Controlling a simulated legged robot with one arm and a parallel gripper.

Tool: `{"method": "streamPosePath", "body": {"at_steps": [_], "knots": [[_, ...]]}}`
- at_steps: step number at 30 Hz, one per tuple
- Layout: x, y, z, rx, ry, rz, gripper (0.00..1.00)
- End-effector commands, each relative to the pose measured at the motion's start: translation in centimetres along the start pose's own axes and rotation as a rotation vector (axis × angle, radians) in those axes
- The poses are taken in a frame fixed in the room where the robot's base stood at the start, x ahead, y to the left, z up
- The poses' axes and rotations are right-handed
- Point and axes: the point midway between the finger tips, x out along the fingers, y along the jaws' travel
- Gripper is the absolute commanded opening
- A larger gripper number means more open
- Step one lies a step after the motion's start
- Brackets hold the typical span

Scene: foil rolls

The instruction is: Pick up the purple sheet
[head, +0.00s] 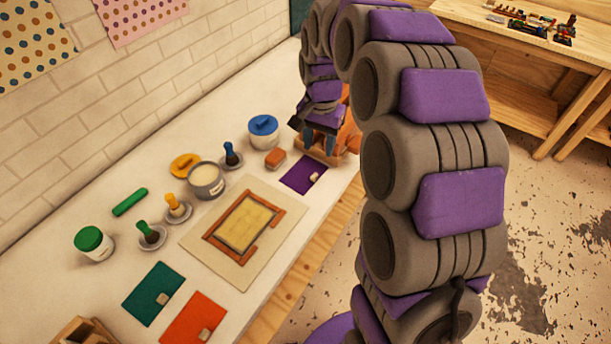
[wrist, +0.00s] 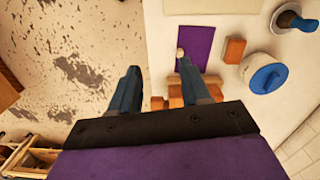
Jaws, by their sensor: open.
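The purple sheet (head: 301,175) lies flat on the white table near its front edge, with a small pale tab (head: 314,177) on its right part. In the wrist view the purple sheet (wrist: 196,45) is beyond my fingertips, and its tab (wrist: 180,53) is on the edge nearer to them. My gripper (head: 320,147) is open and empty, above the table just behind the sheet. In the wrist view my gripper (wrist: 158,68) has its fingers spread, the right one closest to the sheet. The sheet is not between the fingers.
A wooden stand (head: 347,140) is beside and partly behind my gripper. A reddish block (head: 275,158) and a blue-lidded jar (head: 263,128) are left of it. A framed screen (head: 210,238), a teal sheet (head: 146,300) and an orange sheet (head: 190,318) lie nearer.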

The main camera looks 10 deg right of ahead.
Motion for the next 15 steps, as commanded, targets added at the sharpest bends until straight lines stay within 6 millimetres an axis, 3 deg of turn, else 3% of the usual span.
{"method": "streamPosePath", "body": {"at_steps": [1,6,15], "knots": [[0.9,-0.8,-1.5,0.035,0.006,-0.003,0.47],[2.8,-2.6,-5.2,0.142,0.024,-0.008,0.47],[4.3,-3.4,-7.2,0.206,0.035,-0.013,0.47]]}}
